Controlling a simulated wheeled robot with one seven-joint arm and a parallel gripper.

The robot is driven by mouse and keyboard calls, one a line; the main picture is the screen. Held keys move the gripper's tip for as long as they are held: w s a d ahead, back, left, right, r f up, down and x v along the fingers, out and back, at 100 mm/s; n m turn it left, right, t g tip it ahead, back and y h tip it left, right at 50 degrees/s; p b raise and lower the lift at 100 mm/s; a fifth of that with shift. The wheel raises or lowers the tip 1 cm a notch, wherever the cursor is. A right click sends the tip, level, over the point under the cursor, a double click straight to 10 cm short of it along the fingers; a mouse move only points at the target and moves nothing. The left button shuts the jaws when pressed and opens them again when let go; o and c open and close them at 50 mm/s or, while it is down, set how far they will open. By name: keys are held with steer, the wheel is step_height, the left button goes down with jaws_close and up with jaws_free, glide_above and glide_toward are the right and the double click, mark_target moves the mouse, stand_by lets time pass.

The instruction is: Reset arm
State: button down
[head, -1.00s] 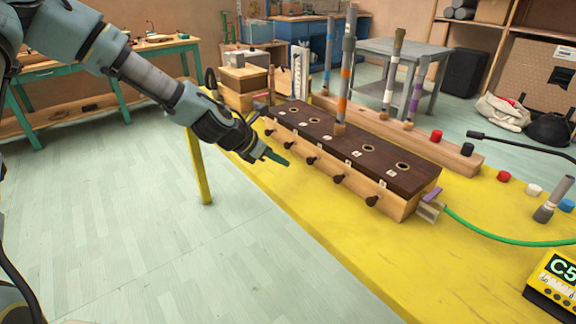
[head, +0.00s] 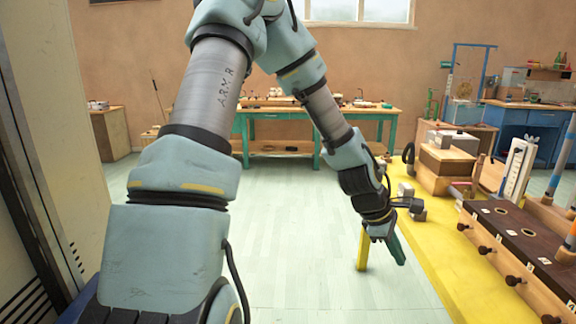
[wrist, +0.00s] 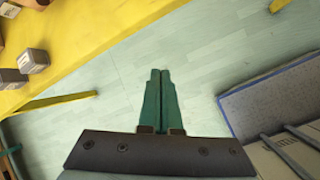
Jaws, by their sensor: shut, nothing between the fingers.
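My gripper (head: 398,250) hangs at the left edge of the yellow table (head: 425,245) in the head view, fingers pointing down. In the wrist view its two green fingers (wrist: 159,75) lie together, shut and empty, with pale floor behind them. The dark-topped wooden box with round holes and knobs (head: 520,240) stands on the table to the right of my gripper. It is cut off by the right frame edge. My gripper touches nothing that I can see.
Small grey metal blocks (wrist: 34,61) sit on the yellow table in the wrist view. A blue-edged panel (wrist: 250,98) is at its right. A green-legged workbench (head: 330,113) stands at the back. Open floor (head: 300,220) lies left of the table.

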steer(key=a+r+m+y, duration=0.2)
steer(key=a+m, duration=0.2)
steer(key=a, duration=0.7)
steer(key=s+a+r+m+t+y, duration=0.1)
steer(key=a+r+m+y, duration=0.1)
steer(key=a, duration=0.9)
steer(key=a+r+m+y, duration=0.1)
steer(key=a+r+m, duration=0.3)
steer(key=a, duration=0.7)
steer(key=shift+s+m+y, duration=0.3)
steer(key=shift+m+y, duration=0.1)
steer(key=shift+m, duration=0.6)
